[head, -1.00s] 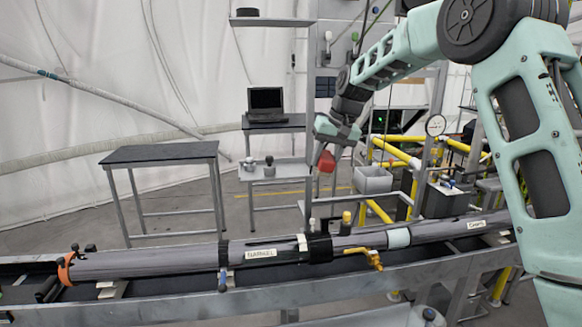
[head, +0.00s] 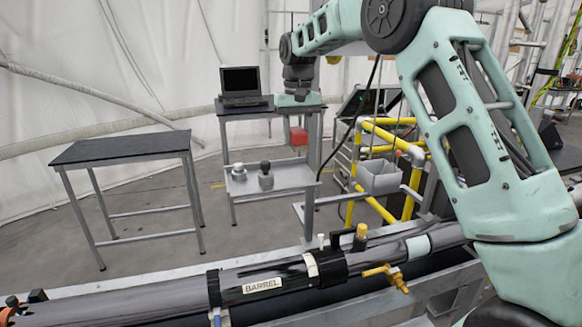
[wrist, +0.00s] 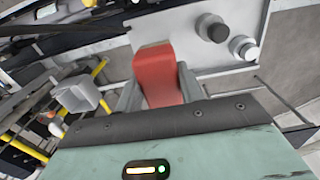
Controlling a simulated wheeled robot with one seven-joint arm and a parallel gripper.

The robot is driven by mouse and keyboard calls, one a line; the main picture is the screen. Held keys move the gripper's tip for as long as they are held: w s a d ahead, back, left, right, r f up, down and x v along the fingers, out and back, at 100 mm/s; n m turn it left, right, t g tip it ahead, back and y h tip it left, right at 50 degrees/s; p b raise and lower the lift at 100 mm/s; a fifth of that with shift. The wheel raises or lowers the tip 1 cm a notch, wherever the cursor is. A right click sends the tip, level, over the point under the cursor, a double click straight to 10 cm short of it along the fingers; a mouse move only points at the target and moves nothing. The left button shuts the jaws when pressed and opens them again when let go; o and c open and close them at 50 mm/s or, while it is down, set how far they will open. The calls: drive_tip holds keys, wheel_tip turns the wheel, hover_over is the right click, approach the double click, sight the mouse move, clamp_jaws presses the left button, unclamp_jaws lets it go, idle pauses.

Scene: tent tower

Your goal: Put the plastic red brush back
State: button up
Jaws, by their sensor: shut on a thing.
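The red brush (head: 298,136) is in my gripper, and only a red block-like part of it shows. In the wrist view the red brush (wrist: 158,76) sits between the two grey fingers of my gripper (wrist: 160,92), which are shut on it. In the head view my gripper (head: 298,118) points down, with the brush hanging below it. The brush appears over or near the right part of a small grey shelf (head: 290,178). Whether it is directly above the shelf, and how high, I cannot tell.
Two grey-and-white knobbed objects (head: 265,176) stand on the shelf's left part. A laptop (head: 242,86) sits on the dark table behind. A grey bin (head: 380,178) hangs by yellow pipes (head: 395,137) to the right. The long barrel pipe (head: 180,295) crosses the foreground.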

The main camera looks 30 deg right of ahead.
sight(297, 130)
wheel_tip(297, 130, down, 9)
drive_tip(key=p, duration=0.3)
drive_tip(key=shift+s+r, duration=0.1)
drive_tip(key=shift+r, duration=0.05)
drive_tip(key=o, duration=0.9)
wheel_tip(297, 130, up, 12)
drive_tip(key=b, duration=0.3)
drive_tip(key=s+a+f+n+y, duration=0.1)
drive_tip(key=s+a+f+n, duration=0.15)
drive_tip(key=s+a, duration=0.65)
drive_tip(key=s+a+f+n, duration=0.2)
drive_tip(key=s+a+n, duration=0.1)
drive_tip(key=s+a, duration=0.65)
drive_tip(key=s+a+f+n, duration=0.1)
drive_tip(key=s+f, duration=0.1)
drive_tip(key=s, duration=0.5)
drive_tip(key=s+a+f+n, duration=0.1)
drive_tip(key=s+f+n, duration=0.1)
drive_tip(key=s, duration=0.6)
drive_tip(key=s+a+f+n, duration=0.1)
drive_tip(key=s+f, duration=0.3)
drive_tip(key=s, duration=0.4)
drive_tip(key=shift+a+n, duration=0.35)
drive_tip(key=shift+a, duration=0.25)
